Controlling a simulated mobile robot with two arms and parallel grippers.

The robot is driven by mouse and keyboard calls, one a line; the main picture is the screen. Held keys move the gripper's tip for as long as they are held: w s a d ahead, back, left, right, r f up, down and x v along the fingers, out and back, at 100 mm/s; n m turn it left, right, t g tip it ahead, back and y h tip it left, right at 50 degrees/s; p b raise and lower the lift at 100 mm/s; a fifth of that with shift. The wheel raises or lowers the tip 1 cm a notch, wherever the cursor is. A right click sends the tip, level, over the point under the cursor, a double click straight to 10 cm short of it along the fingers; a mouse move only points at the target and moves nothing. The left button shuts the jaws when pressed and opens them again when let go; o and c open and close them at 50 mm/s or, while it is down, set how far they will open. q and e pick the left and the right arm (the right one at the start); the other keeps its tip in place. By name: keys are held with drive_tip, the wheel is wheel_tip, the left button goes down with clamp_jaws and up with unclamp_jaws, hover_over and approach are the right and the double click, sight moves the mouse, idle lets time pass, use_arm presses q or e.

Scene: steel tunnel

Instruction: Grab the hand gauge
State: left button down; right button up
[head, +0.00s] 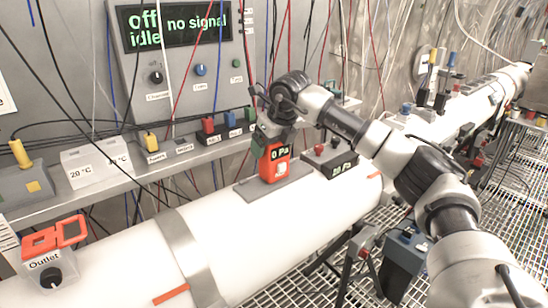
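The hand gauge is an orange-red handheld box (277,168) with a dark display reading "0 Pa". It stands roughly upright over a grey plate (247,190) on the white pipe, near the middle of the head view. My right arm comes in from the right, and my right gripper (268,132) points down at the top of the gauge. The gripper overlaps the gauge's upper end. Its fingers are small and dark here, so I cannot tell whether they are closed on it. My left gripper is not in view.
A dark box reading "20 Pa" (329,163) sits just right of the gauge. Behind runs a steel shelf (140,171) with several coloured connectors and a control panel (187,65). An orange-handled outlet valve (55,240) is at front left. Cables hang across the wall.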

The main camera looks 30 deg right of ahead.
drive_tip(key=c, duration=0.7)
drive_tip(key=shift+c, duration=0.4)
drive_tip(key=shift+r, duration=0.15)
